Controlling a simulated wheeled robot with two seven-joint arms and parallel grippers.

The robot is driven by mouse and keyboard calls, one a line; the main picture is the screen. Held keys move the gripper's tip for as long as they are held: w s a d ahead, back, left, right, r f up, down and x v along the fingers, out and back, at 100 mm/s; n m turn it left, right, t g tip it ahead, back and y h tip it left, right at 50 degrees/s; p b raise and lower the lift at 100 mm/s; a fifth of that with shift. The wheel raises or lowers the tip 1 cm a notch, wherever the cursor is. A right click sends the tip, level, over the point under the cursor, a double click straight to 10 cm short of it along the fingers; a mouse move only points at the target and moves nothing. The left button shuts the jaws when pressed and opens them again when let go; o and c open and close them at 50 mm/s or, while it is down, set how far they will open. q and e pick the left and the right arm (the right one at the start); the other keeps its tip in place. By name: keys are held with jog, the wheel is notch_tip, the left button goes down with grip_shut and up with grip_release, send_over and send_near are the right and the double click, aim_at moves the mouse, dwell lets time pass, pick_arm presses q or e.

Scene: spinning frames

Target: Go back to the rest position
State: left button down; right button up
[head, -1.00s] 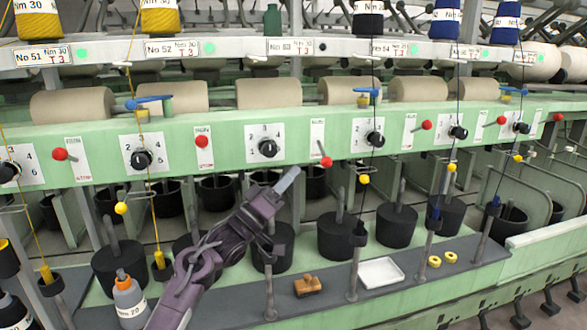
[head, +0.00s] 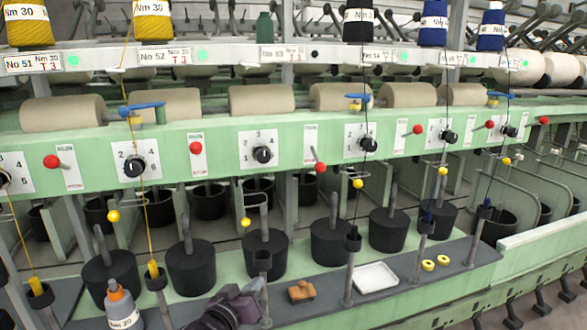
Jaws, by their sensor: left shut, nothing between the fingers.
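My left gripper (head: 252,292) shows at the bottom middle of the head view, low over the grey shelf, with its purple arm coming in from the bottom edge. Its fingers are shut with nothing between them. It is just left of a small brown wooden block (head: 301,291) on the shelf; I cannot tell whether they touch. My right gripper is out of view.
The green spinning frame (head: 225,145) with knobs and red levers spans the view. On the shelf are a grey bottle with an orange cap (head: 122,308), a white tray (head: 376,278) and yellow rings (head: 429,265). Black cans (head: 331,243) stand behind upright posts.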

pick_arm(q)
jog(key=s+a+f+g+y, duration=0.5)
jog(key=s+f, duration=0.5)
jog(key=s, duration=0.4)
jog(key=s+a+f+m+g+y, duration=0.1)
jog(key=s+a+g, duration=0.2)
jog(key=s, duration=0.6)
jog(key=s+a+f+m+g, duration=0.1)
jog(key=s+a+f+g, duration=0.2)
jog(key=s, duration=0.6)
notch_tip(320, 180, down, 28)
jog(key=s+g+p, duration=0.2)
jog(key=s+a+f+g+p, duration=0.1)
jog(key=s+a+f, duration=0.2)
jog(key=s+f, duration=1.2)
jog(key=s, duration=0.4)
jog(key=shift+f+m, duration=0.25)
jog(key=shift+m, duration=0.05)
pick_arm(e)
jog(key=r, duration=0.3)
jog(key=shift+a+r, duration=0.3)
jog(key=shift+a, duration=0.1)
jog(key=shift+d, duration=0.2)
